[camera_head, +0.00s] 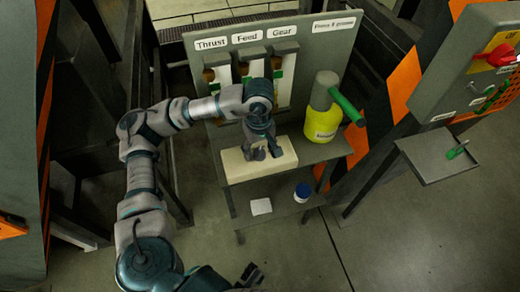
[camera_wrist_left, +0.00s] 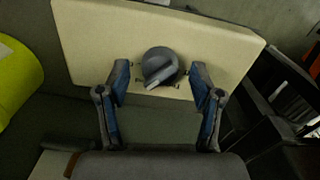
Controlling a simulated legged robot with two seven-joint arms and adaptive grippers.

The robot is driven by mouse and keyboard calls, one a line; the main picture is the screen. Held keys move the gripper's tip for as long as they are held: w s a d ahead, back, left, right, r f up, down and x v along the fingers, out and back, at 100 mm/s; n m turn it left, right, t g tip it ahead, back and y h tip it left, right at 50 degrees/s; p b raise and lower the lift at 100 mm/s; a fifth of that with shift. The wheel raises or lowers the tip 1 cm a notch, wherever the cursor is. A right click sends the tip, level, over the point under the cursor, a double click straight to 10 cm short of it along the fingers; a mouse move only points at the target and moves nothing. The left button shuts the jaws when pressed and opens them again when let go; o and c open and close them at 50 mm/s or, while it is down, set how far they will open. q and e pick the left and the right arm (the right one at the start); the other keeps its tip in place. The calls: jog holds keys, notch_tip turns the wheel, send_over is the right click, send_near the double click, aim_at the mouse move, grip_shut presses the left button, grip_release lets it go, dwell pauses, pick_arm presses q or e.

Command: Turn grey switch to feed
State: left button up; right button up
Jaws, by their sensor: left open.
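The grey switch (camera_wrist_left: 159,67) is a round knob with a raised ridge, on the face of a beige box (camera_wrist_left: 215,50). In the left wrist view its ridge slants from upper right to lower left. The box also shows in the head view (camera_head: 236,170), on a grey shelf stand. My left gripper (camera_wrist_left: 160,80) is open, its two fingers on either side of the knob with gaps. In the head view my left gripper (camera_head: 262,150) hides most of the knob. A "Feed" label (camera_head: 246,37) is on the panel behind. A dark part, perhaps my right gripper (camera_head: 251,274), shows at the bottom.
A yellow bottle (camera_head: 322,125) with a green handle stands right of the box. A white item (camera_head: 261,206) and a blue-lidded jar (camera_head: 302,192) are on the lower shelf. A control cabinet (camera_head: 455,65) with a red switch and a small tray (camera_head: 430,165) are at right.

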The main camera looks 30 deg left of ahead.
pick_arm(q)
jog(key=shift+f, duration=0.25)
jog(key=c, duration=1.1)
jog(key=shift+n, duration=0.6)
jog(key=shift+c, duration=0.2)
jog(key=shift+n, duration=0.6)
pick_arm(e)
jog(key=shift+r, duration=0.45)
